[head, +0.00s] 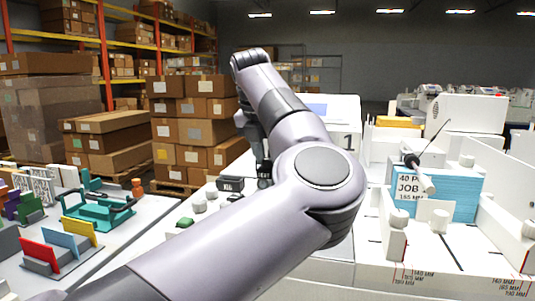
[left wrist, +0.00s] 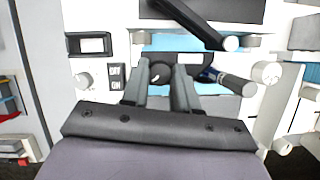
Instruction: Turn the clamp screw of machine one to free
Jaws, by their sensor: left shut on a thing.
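Machine one (head: 349,143), white and marked "1", stands behind my left arm in the head view, which hides much of its front. In the left wrist view the clamp screw is a dark round knob (left wrist: 160,72) with a small light mark, on the machine's front. My left gripper (left wrist: 161,84) has one finger on each side of the knob and is shut on it. In the head view this gripper (head: 263,178) is small and partly hidden at the machine's left side. My right gripper is not in view.
Beside the knob are an off/on switch (left wrist: 115,77), a small display (left wrist: 92,44), a grey cylinder (left wrist: 238,84) and a white knob (left wrist: 267,72). A blue job stack (head: 455,195) stands right, and a teal holder (head: 97,212) with coloured parts sits left.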

